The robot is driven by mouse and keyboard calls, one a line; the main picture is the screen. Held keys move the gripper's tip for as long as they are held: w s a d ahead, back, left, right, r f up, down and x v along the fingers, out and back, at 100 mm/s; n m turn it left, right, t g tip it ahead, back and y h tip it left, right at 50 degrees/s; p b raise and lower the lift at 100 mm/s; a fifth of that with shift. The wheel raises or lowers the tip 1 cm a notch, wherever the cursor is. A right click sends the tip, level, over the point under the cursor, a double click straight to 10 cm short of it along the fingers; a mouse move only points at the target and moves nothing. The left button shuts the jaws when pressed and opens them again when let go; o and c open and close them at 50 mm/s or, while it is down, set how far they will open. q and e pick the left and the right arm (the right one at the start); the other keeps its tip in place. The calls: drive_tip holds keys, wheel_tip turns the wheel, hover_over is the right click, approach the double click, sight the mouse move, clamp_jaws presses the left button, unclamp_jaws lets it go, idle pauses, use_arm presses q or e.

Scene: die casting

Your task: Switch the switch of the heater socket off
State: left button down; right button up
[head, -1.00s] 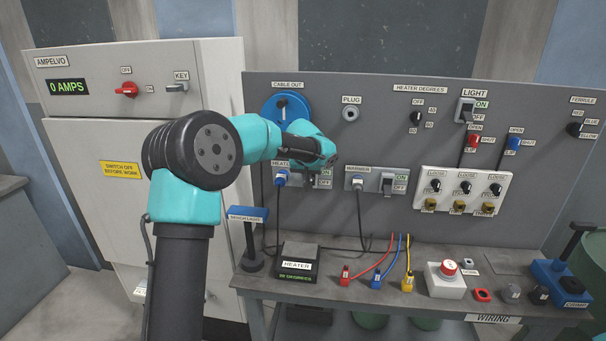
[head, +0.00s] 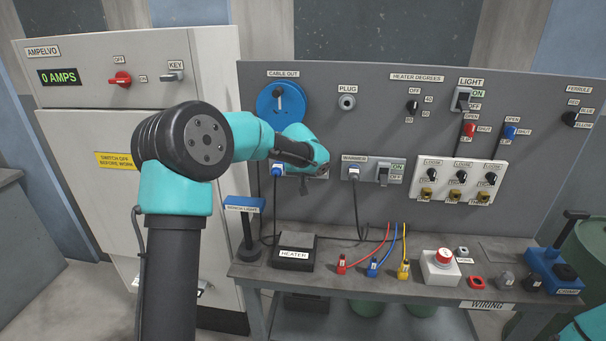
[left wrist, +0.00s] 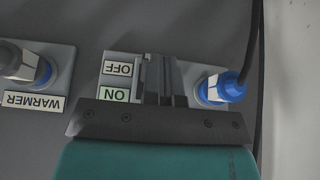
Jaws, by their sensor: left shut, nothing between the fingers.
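The heater socket (head: 278,170) is on the grey panel, mostly covered by my left gripper (head: 305,187) in the head view. In the left wrist view, upside down, the heater socket plate (left wrist: 128,82) shows its OFF label (left wrist: 118,68) and ON label (left wrist: 115,95). A blue plug (left wrist: 222,88) sits in it at the right. My left gripper (left wrist: 162,78) is shut and empty, right in front of the switch, beside the labels. The switch is hidden behind the fingers, so its position and any contact cannot be told. The heater box (head: 295,250) on the bench shows no lit readout.
The warmer socket (head: 372,172) with its own plug and switch is close to the right. A cable reel (head: 281,104) is above, a bench light (head: 246,222) below left. A teal part of my right arm shows at the bottom right corner.

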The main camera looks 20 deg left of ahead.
use_arm(q)
drive_tip(key=shift+r, duration=0.8)
